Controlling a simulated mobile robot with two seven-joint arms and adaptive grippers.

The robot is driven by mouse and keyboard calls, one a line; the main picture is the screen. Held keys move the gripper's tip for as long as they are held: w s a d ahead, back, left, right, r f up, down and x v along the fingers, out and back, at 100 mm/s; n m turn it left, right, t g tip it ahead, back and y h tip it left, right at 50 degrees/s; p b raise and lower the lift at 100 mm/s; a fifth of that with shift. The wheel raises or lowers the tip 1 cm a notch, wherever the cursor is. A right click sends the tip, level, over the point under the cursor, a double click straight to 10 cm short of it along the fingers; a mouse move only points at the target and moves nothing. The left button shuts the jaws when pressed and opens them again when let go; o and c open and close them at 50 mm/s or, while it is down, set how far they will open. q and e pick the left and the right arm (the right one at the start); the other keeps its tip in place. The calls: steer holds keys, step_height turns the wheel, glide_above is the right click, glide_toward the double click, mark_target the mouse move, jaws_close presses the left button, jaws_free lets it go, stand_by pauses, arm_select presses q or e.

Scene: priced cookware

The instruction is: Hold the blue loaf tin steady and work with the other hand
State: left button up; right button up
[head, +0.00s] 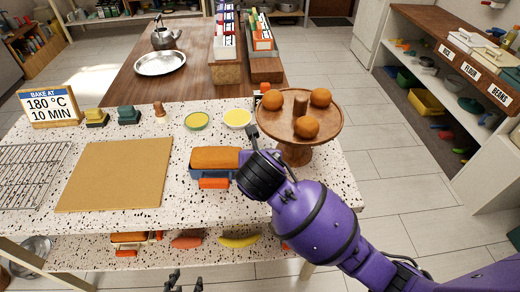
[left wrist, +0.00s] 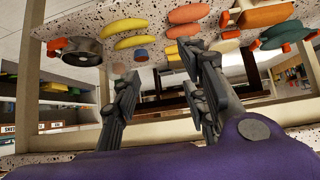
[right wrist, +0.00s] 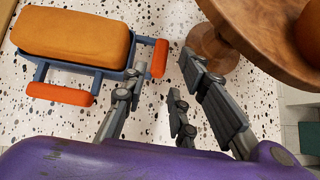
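The blue loaf tin (head: 195,172) stands on the speckled counter with a brown loaf (head: 215,157) in it and orange-red handles. In the right wrist view, the tin (right wrist: 88,70) is at the upper left, with one handle (right wrist: 160,58) close to the fingertips. My right gripper (right wrist: 162,72) is open beside that end of the tin, with nothing between its fingers; my own wrist mostly hides it in the head view. My left gripper (head: 185,283) shows only fingertips at the bottom edge, in front of the counter. It is open and empty in the left wrist view (left wrist: 160,68).
A wooden stand (head: 285,115) with oranges is right of the tin, near my right gripper. A tan board (head: 118,175) and a wire rack (head: 30,175) lie to the left. Two yellow-filled bowls (head: 237,118) are behind. A lower shelf (head: 85,250) holds several items.

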steer(key=shift+w+f, duration=0.25)
steer(key=shift+f, duration=0.55)
steer(key=shift+x, duration=2.15)
steer(key=shift+w+f, duration=0.15)
steer(key=shift+w, duration=0.15)
steer(key=shift+w+f, duration=0.2)
arm_select(q)
steer(key=s, duration=0.2)
steer(key=s+a+f, duration=0.1)
steer(key=shift+f, duration=0.1)
steer(key=shift+s, duration=0.2)
arm_select(e)
steer(key=shift+c, duration=0.3)
arm_select(q)
steer(key=shift+f, duration=0.1)
arm_select(e)
jaws_close()
